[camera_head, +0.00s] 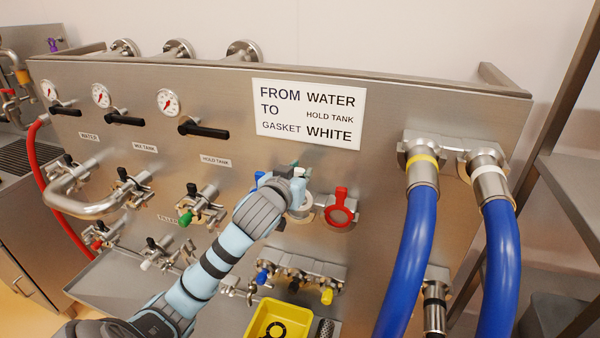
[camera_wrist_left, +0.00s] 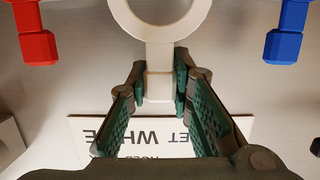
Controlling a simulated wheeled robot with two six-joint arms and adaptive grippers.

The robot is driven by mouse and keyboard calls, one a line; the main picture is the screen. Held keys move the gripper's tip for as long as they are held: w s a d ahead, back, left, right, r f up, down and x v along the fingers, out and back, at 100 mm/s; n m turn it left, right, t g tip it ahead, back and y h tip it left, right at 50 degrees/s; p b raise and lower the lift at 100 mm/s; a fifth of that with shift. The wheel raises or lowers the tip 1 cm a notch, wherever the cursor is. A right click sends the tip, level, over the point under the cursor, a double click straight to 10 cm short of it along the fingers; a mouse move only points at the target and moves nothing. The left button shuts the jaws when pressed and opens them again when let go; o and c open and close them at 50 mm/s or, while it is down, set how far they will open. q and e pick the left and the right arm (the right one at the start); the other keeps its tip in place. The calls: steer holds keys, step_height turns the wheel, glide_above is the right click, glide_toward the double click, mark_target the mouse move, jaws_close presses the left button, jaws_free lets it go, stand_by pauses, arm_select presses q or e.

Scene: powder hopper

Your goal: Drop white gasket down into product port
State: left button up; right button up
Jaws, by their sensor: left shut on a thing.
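My left gripper (camera_head: 297,178) is in front of the steel panel, below the sign. In the left wrist view its fingers (camera_wrist_left: 162,88) are shut on the tab of the white gasket (camera_wrist_left: 160,34). The gasket's ring is partly cut off by the top edge of that view. In the head view the pale ring (camera_head: 303,210) shows partly, below the fingers. Whether it touches the panel or a peg, I cannot tell. A red gasket (camera_head: 341,207) hangs just to the right. A blue gasket (camera_head: 262,177) is mostly hidden behind my arm. No port is clearly marked as product.
The sign (camera_head: 308,113) reads from water to hold tank, gasket white. Two blue hoses (camera_head: 408,258) hang at the right. A yellow bin (camera_head: 249,325) holding a black ring stands below. Valves, gauges and a steel U-pipe (camera_head: 90,207) crowd the left.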

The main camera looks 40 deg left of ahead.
arm_select(q)
step_height(320, 180, up, 2)
steer(key=shift+r+p, duration=0.1)
steer(key=shift+p, duration=0.7)
steer(key=f+p+v, duration=0.2)
steer(key=v, duration=0.6)
steer(key=shift+s+d, duration=0.2)
steer(key=shift+s, duration=0.45)
steer(key=shift+f, duration=0.2)
